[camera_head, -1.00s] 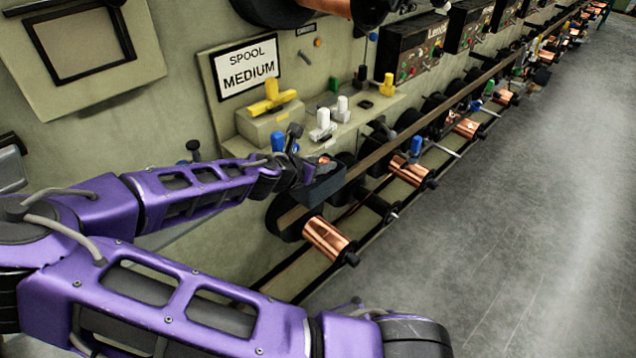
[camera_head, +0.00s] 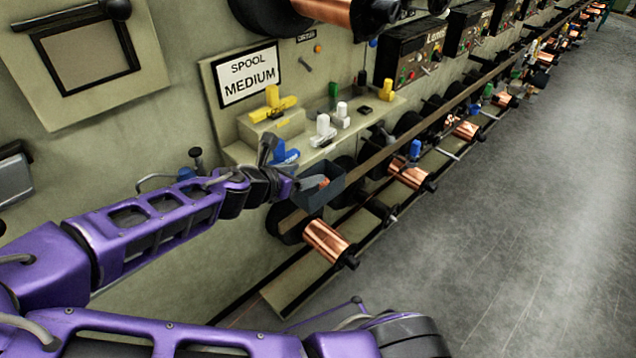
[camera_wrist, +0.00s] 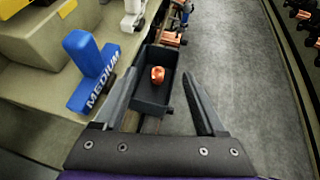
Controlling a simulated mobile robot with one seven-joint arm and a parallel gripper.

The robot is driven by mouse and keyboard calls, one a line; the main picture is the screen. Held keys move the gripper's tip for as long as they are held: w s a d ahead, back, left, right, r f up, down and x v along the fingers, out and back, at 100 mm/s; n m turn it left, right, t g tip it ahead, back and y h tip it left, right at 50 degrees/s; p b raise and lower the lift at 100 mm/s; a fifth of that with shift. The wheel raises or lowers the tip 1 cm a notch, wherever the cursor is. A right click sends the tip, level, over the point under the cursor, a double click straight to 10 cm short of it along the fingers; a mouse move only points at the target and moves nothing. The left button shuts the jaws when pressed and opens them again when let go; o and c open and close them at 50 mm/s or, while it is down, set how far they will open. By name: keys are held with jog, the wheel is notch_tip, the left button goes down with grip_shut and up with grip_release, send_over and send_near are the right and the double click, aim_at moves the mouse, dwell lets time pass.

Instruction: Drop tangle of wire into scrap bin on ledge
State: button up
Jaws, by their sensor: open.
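The scrap bin is a dark, open-topped box (camera_head: 322,199) on the ledge below the "Spool Medium" panel. The wrist view looks down into the bin (camera_wrist: 150,108). The tangle of wire is a small copper-orange lump (camera_wrist: 157,74) inside the bin's outline, toward its far end. It also shows as an orange spot at the bin's mouth in the head view (camera_head: 323,183). I cannot tell whether it touches the bin floor. My gripper (camera_wrist: 160,76) is open above the bin, its fingers well apart on either side of the tangle and clear of it.
A blue "MEDIUM" handle (camera_wrist: 90,70) stands close left of my gripper. Yellow (camera_head: 272,103) and white (camera_head: 323,128) pieces stand on the panel shelf. A copper spool (camera_head: 327,240) sticks out below the bin. The aisle floor (camera_head: 500,230) at right is clear.

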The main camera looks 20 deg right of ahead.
jog(key=p+v, duration=0.2)
jog(key=v, duration=0.7)
jog(key=shift+s+a, duration=0.1)
jog(key=shift+s, duration=0.1)
